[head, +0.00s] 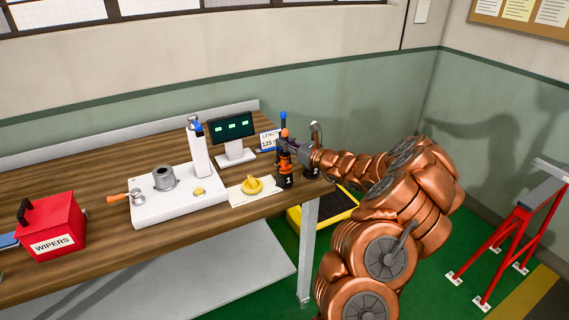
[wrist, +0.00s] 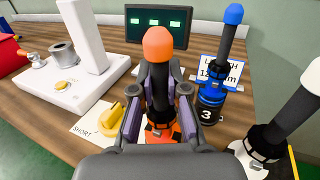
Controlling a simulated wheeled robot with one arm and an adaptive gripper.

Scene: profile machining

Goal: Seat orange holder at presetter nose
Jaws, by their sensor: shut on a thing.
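The orange holder (wrist: 158,50) has an orange tip, a dark body and an orange lower part, and stands about upright. My gripper (wrist: 159,98) is shut on its dark body. In the head view my gripper (head: 287,146) reaches it from the right, with the holder at the black stand marked 1 (head: 285,181); I cannot tell if it is lifted from it. The presetter (head: 180,205) is a white base with a white column, left of my gripper. Its grey cylindrical nose (head: 164,178) is on the base, with nothing seen in it; it also shows in the wrist view (wrist: 62,53).
Close right of the held holder are a blue-tipped holder at stand 3 (wrist: 211,98) and a white-tipped holder (wrist: 300,92). A screen (head: 232,126) stands behind. A red wipers box (head: 52,226) is at left.

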